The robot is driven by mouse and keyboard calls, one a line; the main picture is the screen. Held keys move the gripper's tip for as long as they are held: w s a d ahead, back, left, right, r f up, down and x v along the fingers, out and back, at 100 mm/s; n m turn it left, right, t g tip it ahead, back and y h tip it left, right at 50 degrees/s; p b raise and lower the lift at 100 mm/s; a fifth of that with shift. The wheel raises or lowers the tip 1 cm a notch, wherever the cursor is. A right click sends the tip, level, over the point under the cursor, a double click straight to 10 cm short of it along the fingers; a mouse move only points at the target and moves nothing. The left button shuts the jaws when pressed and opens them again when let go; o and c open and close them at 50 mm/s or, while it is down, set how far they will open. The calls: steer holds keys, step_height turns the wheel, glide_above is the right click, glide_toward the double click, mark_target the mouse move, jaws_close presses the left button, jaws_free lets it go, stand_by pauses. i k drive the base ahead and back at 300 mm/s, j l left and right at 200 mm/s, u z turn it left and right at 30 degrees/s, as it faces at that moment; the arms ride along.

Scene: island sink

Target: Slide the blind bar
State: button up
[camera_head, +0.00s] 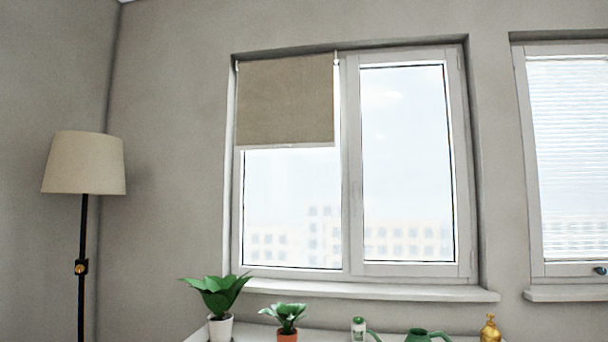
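A beige roller blind (285,101) covers the upper part of the left pane of the middle window. Its light bottom bar (285,147) hangs level, a little above the middle of the pane. The glass below the bar is bare. A second window at the right edge has a white slatted blind (570,155) that covers most of its glass. A small dark knob (600,270) shows at the bottom of that window. My gripper is not in this view.
A window sill (370,290) juts out below the middle window. A surface below holds two potted plants (219,328) (288,336), a green watering can (427,336), a bottle (358,328) and a golden object (490,330). A floor lamp (84,165) stands at the left.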

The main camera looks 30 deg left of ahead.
mark_target(314, 146)
steer(key=l+u, duration=0.2)
steer(key=u, duration=0.25)
steer(key=l+u, duration=0.2)
steer(key=u, duration=0.2)
steer(key=i+l, duration=0.05)
